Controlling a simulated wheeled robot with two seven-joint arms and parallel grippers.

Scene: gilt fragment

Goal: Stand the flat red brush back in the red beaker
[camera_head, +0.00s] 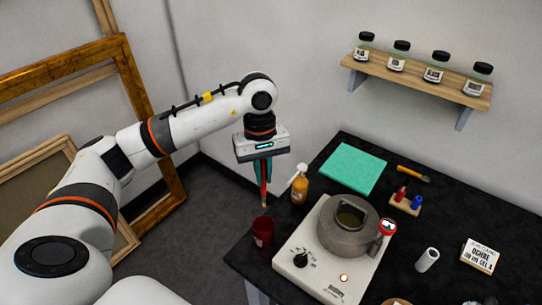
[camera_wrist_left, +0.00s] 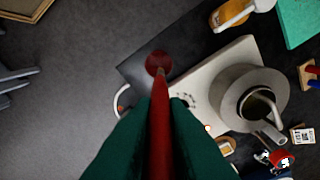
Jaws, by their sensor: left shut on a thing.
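My left gripper (camera_head: 263,177) has dark green fingers and is shut on the red brush (camera_head: 264,191). The brush hangs roughly upright, its pale lower end pointing down. The red beaker (camera_head: 263,231) stands at the table's left corner, just below the brush end in the head view, with a small gap showing between them. In the left wrist view the red brush (camera_wrist_left: 160,125) runs up between the fingers, and its far end meets the lower edge of the red beaker (camera_wrist_left: 157,60) in the picture. I cannot tell the exact height above the rim. My right gripper is not in view.
The white hotplate (camera_head: 310,262) with a grey pot (camera_head: 347,240) stands right of the beaker. An orange bottle (camera_head: 300,189) stands behind it. A teal mat (camera_head: 349,167) lies farther back. The table's left edge is close to the beaker, with open floor beyond.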

